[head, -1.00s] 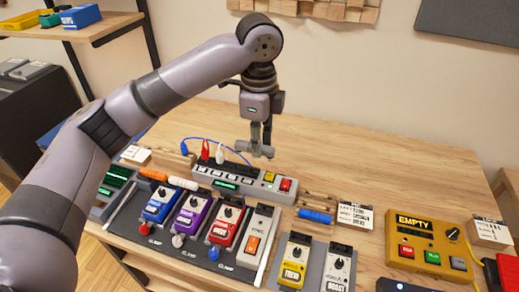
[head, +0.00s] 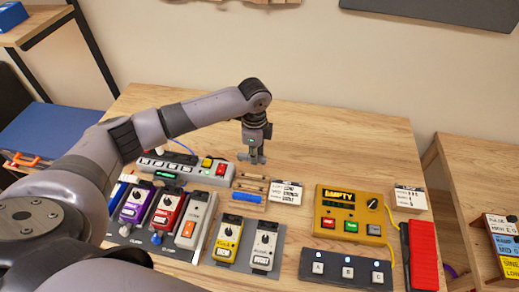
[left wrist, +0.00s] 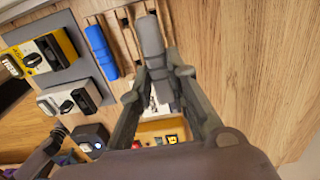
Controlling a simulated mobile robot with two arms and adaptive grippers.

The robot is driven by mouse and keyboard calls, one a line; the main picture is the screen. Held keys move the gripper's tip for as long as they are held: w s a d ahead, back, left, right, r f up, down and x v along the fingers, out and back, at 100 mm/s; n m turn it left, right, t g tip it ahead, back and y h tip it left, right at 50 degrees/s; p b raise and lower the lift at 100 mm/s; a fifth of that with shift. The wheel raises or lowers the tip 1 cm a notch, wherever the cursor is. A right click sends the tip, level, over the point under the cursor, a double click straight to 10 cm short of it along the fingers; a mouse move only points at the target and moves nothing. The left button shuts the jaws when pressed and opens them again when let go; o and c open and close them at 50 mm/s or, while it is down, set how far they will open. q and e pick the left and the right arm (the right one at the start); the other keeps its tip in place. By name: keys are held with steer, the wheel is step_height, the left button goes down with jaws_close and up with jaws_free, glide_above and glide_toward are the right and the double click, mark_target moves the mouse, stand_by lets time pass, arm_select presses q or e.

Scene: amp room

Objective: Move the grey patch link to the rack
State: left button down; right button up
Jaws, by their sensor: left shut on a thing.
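The grey patch link (left wrist: 151,38) is held between the fingertips of my left gripper (left wrist: 158,78), which is shut on it. In the head view my left gripper (head: 252,153) hangs above the table, just behind the wooden rack (head: 252,187), with the grey link partly hidden at its tips. A blue link (head: 246,198) lies in the front of the rack. In the left wrist view the blue link (left wrist: 101,50) sits left of the grey link, with bare wooden slots of the rack (left wrist: 128,45) between them. My right gripper is not in view.
A switcher strip (head: 185,166) stands left of the rack, and several pedals (head: 228,240) lie in front. A label card (head: 287,192) and a yellow EMPTY box (head: 351,212) stand to the right. The table behind the rack is clear.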

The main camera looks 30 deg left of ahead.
arm_select(q)
steer(key=shift+f+b, duration=0.35)
steer(key=shift+f, duration=0.15)
steer(key=shift+f+b, duration=0.35)
steer(key=shift+b, duration=0.05)
step_height(320, 180, down, 3)
steer(key=b, duration=0.3)
steer(key=shift+r, duration=0.15)
steer(key=shift+f, duration=0.95)
steer(key=shift+r, duration=0.1)
steer(key=shift+p, duration=0.35)
